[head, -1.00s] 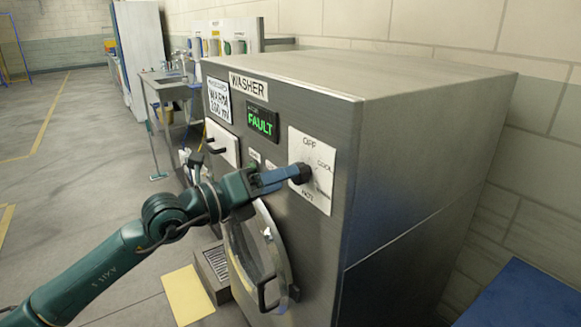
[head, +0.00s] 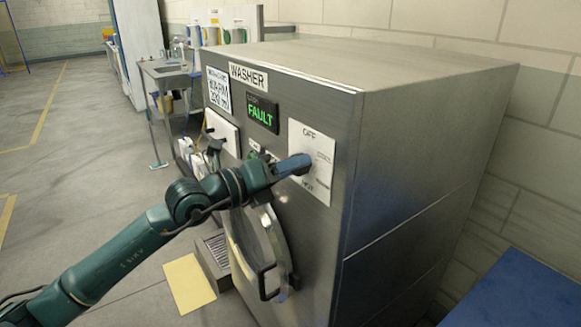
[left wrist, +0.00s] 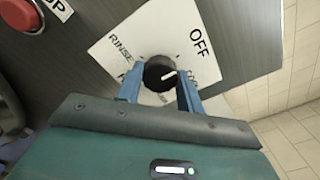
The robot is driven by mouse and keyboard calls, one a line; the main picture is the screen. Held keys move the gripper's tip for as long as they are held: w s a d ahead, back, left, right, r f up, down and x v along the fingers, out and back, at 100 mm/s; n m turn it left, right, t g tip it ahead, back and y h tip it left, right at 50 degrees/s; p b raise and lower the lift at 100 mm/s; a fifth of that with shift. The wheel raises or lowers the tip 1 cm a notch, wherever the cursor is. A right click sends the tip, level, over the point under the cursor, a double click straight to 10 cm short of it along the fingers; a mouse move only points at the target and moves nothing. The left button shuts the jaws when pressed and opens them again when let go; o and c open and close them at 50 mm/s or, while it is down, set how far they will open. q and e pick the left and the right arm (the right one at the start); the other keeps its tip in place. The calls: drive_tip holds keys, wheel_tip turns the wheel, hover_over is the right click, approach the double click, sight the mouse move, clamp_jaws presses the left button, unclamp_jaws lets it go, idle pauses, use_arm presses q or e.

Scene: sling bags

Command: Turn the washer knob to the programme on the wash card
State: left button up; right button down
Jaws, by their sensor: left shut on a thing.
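The washer (head: 420,110) is a steel cabinet with a green FAULT display (head: 262,113). The wash card (head: 219,98) at its upper left reads WARM and 200 ml. The white dial plate (head: 318,145) has OFF at the top in the head view. The black knob (left wrist: 157,76) is between the two blue fingers of my left gripper (left wrist: 159,90), which is shut on it. The knob's white mark points right in the wrist view, towards a label partly hidden by a finger. My right gripper is out of view.
A red button (left wrist: 20,16) sits left of the dial plate. The round washer door with its handle (head: 264,280) is below my arm. A sink bench (head: 165,75) stands behind at the left. A blue surface (head: 525,295) is at the lower right.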

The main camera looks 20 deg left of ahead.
use_arm(q)
drive_tip(key=shift+c, duration=1.3)
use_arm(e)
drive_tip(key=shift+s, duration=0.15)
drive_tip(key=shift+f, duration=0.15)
use_arm(q)
drive_tip(key=shift+m+b, duration=10.15)
drive_tip(key=shift+m, duration=1.85)
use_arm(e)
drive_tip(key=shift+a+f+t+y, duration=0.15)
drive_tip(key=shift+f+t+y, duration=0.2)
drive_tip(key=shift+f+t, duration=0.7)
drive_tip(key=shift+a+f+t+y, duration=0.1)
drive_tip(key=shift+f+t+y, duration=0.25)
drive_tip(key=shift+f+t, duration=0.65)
